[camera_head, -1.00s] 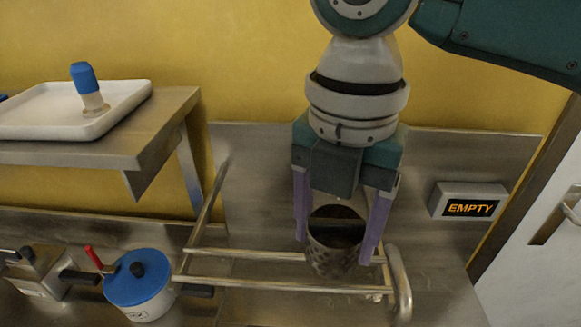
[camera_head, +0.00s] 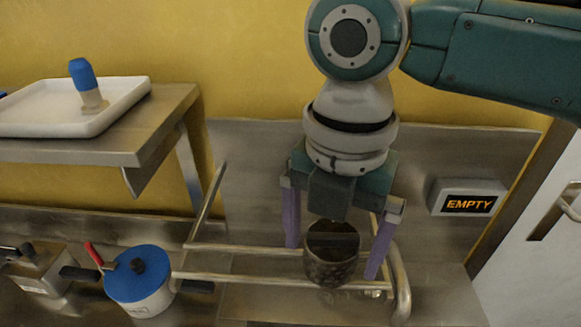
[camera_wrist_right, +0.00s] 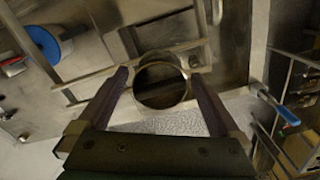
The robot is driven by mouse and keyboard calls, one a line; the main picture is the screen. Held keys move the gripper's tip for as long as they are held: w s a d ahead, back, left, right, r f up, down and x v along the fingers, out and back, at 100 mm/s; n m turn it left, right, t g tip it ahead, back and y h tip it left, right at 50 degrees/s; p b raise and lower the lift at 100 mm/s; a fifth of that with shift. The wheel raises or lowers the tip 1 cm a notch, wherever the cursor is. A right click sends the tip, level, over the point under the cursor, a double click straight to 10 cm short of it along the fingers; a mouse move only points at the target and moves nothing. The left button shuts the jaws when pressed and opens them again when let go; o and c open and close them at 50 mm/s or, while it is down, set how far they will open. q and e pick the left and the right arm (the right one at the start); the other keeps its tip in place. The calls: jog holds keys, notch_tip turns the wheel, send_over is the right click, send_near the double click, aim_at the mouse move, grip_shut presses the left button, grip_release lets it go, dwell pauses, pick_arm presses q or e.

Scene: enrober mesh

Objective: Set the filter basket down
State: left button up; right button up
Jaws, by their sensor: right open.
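The filter basket (camera_head: 331,268) is a dark, round metal cup with a perforated wall and an open top. It stands upright within the metal rail frame on the steel counter at the right. My right gripper (camera_head: 332,258) is open, with its two purple fingers on either side of the basket and gaps between them and its wall. In the right wrist view the basket (camera_wrist_right: 161,84) shows as a round rim between the spread fingers (camera_wrist_right: 160,88). What lies directly under the basket is hidden. My left gripper is not in view.
Metal rails (camera_head: 260,279) surround the basket. A blue-lidded pot (camera_head: 140,284) stands to the left. A white tray (camera_head: 40,122) with a blue-capped brush-like item (camera_head: 86,84) is on the upper shelf. A box reading EMPTY (camera_head: 467,198) is at the right.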

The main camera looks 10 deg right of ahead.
aim_at(333, 235)
jog(key=shift+r, duration=0.3)
notch_tip(333, 235, up, 12)
jog(key=b, duration=0.2)
jog(key=s+a+f+m+t+y, duration=0.1)
jog(key=s+a+f+m+y, duration=0.1)
jog(key=s+f+m, duration=0.3)
jog(key=s+a+f+m+t+y, duration=0.1)
jog(key=s+a+f+m+y, duration=0.15)
jog(key=f+m, duration=0.45)
jog(key=s+d+f+m+t+h, duration=0.1)
jog(key=s+d+f+m+h, duration=0.2)
jog(key=s+d+m, duration=0.6)
jog(key=d+m+h, duration=0.1)
jog(key=d+m, duration=0.2)
jog(key=m, duration=0.2)
jog(key=shift+d+t, duration=0.3)
jog(key=shift+d, duration=0.05)
jog(key=shift+f, duration=0.1)
